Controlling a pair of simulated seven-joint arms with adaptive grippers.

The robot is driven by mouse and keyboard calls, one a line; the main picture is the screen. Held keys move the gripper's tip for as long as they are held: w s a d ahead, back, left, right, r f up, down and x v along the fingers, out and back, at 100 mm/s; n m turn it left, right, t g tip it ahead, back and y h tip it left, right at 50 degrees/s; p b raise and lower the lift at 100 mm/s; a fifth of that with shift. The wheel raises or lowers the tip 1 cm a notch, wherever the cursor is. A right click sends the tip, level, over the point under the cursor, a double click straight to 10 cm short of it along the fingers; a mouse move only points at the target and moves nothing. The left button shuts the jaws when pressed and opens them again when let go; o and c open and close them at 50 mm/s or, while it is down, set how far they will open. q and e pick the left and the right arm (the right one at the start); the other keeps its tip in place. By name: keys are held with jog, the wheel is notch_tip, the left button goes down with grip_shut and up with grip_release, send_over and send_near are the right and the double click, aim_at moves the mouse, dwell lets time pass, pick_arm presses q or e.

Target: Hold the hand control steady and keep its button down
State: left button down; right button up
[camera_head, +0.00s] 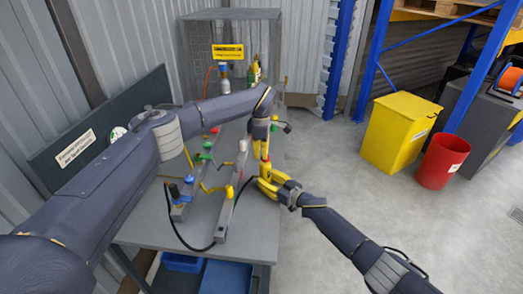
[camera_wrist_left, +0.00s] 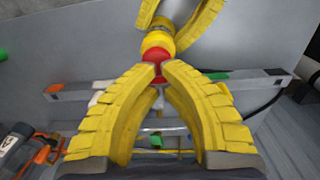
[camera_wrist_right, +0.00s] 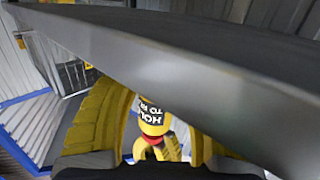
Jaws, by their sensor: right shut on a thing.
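The hand control (camera_wrist_left: 158,42) is a small yellow body with a red button (camera_wrist_left: 155,56) on its end. In the right wrist view the control (camera_wrist_right: 152,115) carries a black label with "HO" and "TO" readable. My right gripper (camera_head: 264,180) is shut on the control's body and holds it beside the table's right edge. My left gripper (camera_head: 264,155) comes from above, its fingertips close together against the red button. In the left wrist view they hide part of the button, so how far it is pressed cannot be told.
The grey table (camera_head: 243,228) carries a rail with coloured fittings (camera_head: 232,195) and a black cable (camera_head: 180,238). A wire-mesh cage (camera_head: 232,45) stands behind. A yellow bin (camera_head: 398,135) and a red bin (camera_head: 442,162) stand right. The floor between is clear.

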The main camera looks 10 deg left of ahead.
jog(key=shift+s+f, duration=0.2)
jog(key=shift+f, duration=0.3)
pick_arm(q)
jog(key=shift+f, duration=0.95)
pick_arm(e)
jog(key=shift+d, duration=0.1)
dwell(0.4)
dwell(1.3)
pick_arm(q)
notch_tip(320, 180, up, 14)
jog(key=shift+s, duration=0.25)
dwell(0.4)
pick_arm(e)
jog(key=o, duration=0.8)
jog(key=shift+w+r, duration=0.1)
jog(key=shift+o, duration=0.7)
jog(key=shift+r, duration=0.2)
